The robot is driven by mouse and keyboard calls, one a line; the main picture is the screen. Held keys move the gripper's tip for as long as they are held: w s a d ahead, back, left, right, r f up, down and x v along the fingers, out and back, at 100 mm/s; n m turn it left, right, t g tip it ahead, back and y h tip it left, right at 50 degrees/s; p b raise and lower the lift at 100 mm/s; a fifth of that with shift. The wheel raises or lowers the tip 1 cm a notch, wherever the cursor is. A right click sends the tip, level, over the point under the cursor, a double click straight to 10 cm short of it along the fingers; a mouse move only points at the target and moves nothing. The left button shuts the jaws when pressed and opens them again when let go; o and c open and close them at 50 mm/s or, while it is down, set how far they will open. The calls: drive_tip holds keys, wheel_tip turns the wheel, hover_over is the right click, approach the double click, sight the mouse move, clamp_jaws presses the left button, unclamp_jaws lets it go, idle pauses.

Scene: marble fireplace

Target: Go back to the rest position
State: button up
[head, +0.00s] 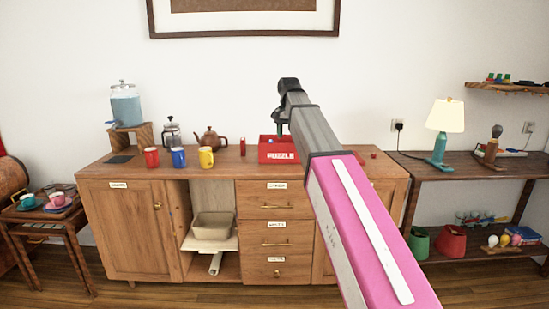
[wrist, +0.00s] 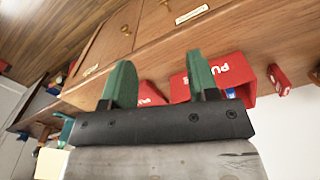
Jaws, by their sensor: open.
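My gripper (wrist: 160,78) shows in the wrist view with its two green fingers apart and nothing held between them. In the head view my arm reaches up over the sideboard, and its dark end hangs by the red puzzle box (head: 279,155); the fingers are hard to make out there. The red box also shows in the wrist view (wrist: 236,82), beyond the fingers and partly hidden by one of them. Another red patch (wrist: 150,92) shows between the fingers; I cannot tell whether it belongs to the same box.
Red, blue and yellow mugs (head: 178,157), a kettle (head: 210,139) and a drink dispenser (head: 124,104) stand on the wooden sideboard (head: 125,205) to the left. A small red object (head: 243,147) is beside the box. A lamp (head: 444,125) stands on the right shelf table.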

drive_tip(key=s+d+f+n, duration=0.1)
drive_tip(key=s+d+f, duration=0.1)
drive_tip(key=f, duration=0.7)
drive_tip(key=s+d+f, duration=0.3)
drive_tip(key=f, duration=0.5)
drive_tip(key=s+d+f+n, duration=0.1)
drive_tip(key=s+d+f, duration=0.1)
drive_tip(key=f, duration=0.7)
drive_tip(key=s+d+f+n, duration=0.1)
drive_tip(key=s+d+f, duration=0.2)
drive_tip(key=s+f, duration=0.5)
drive_tip(key=s+d+f, duration=0.4)
drive_tip(key=s+f, duration=0.3)
drive_tip(key=f, duration=0.5)
drive_tip(key=shift+s+f+n, duration=0.25)
drive_tip(key=shift+s+n, duration=0.1)
drive_tip(key=shift+n, duration=0.05)
